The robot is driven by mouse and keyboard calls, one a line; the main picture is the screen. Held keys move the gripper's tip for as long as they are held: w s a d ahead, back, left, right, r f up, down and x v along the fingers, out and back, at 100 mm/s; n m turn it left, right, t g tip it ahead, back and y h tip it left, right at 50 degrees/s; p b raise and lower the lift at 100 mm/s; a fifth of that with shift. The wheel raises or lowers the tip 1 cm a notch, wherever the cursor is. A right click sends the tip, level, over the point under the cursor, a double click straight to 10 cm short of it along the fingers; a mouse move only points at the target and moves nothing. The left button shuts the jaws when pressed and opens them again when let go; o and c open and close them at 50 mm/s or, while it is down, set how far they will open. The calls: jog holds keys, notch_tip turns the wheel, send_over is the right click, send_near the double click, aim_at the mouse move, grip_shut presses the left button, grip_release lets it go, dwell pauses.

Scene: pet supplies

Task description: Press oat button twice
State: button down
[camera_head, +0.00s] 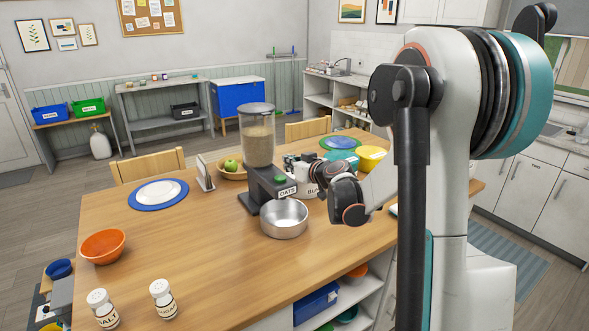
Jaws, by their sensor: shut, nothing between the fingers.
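The oat dispenser (257,138) stands on the wooden table, with a clear hopper of oats on a dark base labelled OATS. Its green button (279,179) shows on top of the base's front part. A metal bowl (284,220) stands in front of the dispenser. My gripper (291,161) is shut and empty, just above and to the right of the green button. It looks apart from the button, but the exact gap is hard to judge. My wrist hides part of the area to the right of the dispenser.
A container (313,191) with a partly hidden label stands right of the dispenser, close to my wrist. A basket with a green apple (231,165), a blue-rimmed plate (158,194), an orange bowl (103,246) and two shakers (162,299) are on the table. The front middle is clear.

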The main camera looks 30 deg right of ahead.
send_over(282, 180)
jog(key=shift+f+b, duration=0.45)
jog(key=shift+f, duration=0.25)
notch_tip(282, 180, down, 2)
jog(key=shift+s+f+b, duration=0.15)
jog(key=shift+f+b, duration=0.1)
jog(key=shift+b, duration=0.15)
jog(key=shift+f, duration=0.65)
